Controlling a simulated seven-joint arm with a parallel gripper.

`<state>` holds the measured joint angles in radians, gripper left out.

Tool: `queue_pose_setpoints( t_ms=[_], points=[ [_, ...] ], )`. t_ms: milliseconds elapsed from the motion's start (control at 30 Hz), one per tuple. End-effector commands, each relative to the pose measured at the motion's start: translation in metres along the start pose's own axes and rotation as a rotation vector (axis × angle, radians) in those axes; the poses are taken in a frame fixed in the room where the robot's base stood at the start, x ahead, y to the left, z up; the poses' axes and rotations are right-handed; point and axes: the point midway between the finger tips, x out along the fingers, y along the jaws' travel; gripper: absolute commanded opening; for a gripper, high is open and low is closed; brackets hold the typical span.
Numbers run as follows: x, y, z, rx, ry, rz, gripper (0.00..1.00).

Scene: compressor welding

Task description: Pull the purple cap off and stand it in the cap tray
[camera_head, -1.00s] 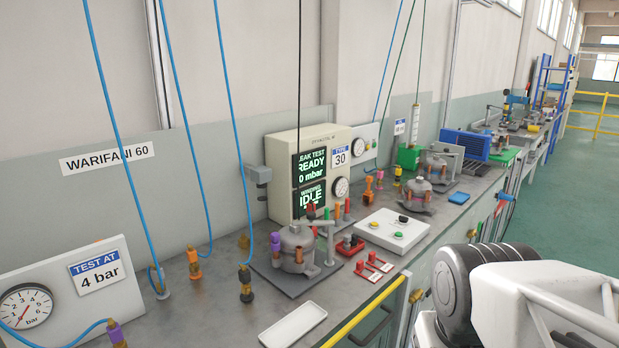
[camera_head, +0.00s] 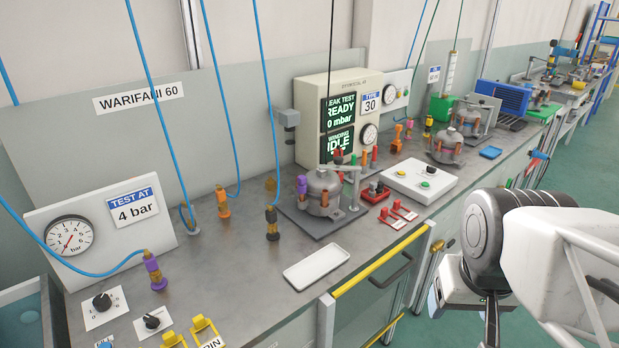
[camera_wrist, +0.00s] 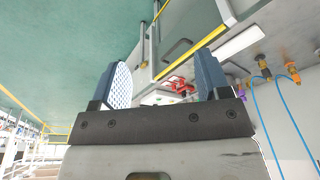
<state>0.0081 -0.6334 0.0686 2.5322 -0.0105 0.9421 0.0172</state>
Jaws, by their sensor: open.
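The purple cap (camera_head: 302,185) stands upright on the left side of the grey compressor (camera_head: 322,188), which sits on a dark plate on the bench. An orange cap-like piece (camera_head: 324,199) is on the compressor's front. A white shallow tray (camera_head: 317,267), apparently the cap tray, lies empty near the bench's front edge. In the wrist view, my gripper (camera_wrist: 163,70) is open with nothing between its two blue-grey fingers. It is away from the compressor, over the aisle side of the bench. A white tray-like shape (camera_wrist: 240,42) shows there beyond the right finger.
Hoses with brass, orange and purple-ended fittings (camera_head: 153,271) stand left of the compressor. Red holders (camera_head: 398,214) and a white button box (camera_head: 420,181) are to its right. A yellow rail (camera_head: 383,262) runs along the front edge.

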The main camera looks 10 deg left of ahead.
Motion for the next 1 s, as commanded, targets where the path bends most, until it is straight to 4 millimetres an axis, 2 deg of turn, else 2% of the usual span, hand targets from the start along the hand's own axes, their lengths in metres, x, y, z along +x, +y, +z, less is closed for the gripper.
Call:
queue_pose_setpoints(
  t_ms=[433, 500, 667, 867, 1000],
  points=[
    [0.0, 0.0, 0.0, 0.0, 0.0, 0.0, 0.7],
    [0.0, 0.0, 0.0, 0.0, 0.0, 0.0, 0.61],
    [-0.001, -0.001, -0.006, 0.006, -0.002, -0.001, 0.59],
    [-0.006, -0.007, -0.03, 0.037, -0.013, -0.004, 0.59],
    [-0.01, -0.014, -0.06, 0.076, -0.027, -0.007, 0.59]
  ],
)
